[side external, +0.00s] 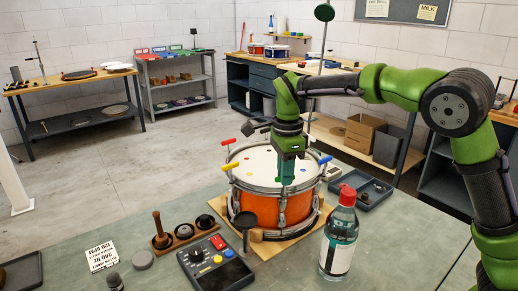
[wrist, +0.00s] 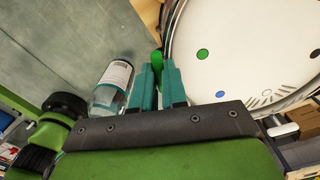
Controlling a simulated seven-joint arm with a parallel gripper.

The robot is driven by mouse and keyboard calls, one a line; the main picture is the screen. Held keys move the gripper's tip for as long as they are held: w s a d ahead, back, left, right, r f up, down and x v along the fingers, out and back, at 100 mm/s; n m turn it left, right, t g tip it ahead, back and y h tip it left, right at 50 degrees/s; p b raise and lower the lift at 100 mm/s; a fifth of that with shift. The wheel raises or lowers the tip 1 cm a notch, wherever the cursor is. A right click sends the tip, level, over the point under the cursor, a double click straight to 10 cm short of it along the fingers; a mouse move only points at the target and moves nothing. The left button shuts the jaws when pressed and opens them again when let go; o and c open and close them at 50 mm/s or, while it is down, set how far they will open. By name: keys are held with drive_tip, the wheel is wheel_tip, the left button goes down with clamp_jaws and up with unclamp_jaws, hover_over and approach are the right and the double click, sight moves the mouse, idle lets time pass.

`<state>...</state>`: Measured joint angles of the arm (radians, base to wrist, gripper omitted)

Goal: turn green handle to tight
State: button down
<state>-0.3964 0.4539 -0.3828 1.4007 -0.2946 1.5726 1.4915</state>
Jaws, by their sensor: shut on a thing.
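An orange drum (side external: 262,205) with a white head stands on a wooden board (side external: 262,248) on the bench. My gripper (side external: 287,186) points down at the drum's near right rim. In the wrist view, its teal fingers (wrist: 158,72) are shut on the green handle (wrist: 157,57), just outside the drum's metal rim (wrist: 171,30). Only the top of the handle shows between the fingers. In the side view the gripper hides it. A green dot (wrist: 203,54) lies on the drum head beside it. I cannot tell how far the handle is turned.
A red-capped bottle (side external: 339,238) stands close to the gripper, right of the drum. Red (side external: 228,141), yellow (side external: 230,166) and blue (side external: 325,160) handles stick out around the rim.

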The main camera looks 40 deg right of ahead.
drive_tip(key=m, duration=0.7)
drive_tip(key=shift+r, duration=0.1)
drive_tip(key=m, duration=0.6)
drive_tip(key=shift+m, duration=0.4)
drive_tip(key=c, duration=1.2)
unclamp_jaws()
drive_tip(key=shift+o, duration=0.2)
wheel_tip(320, 180, up, 17)
drive_tip(key=shift+d, duration=0.1)
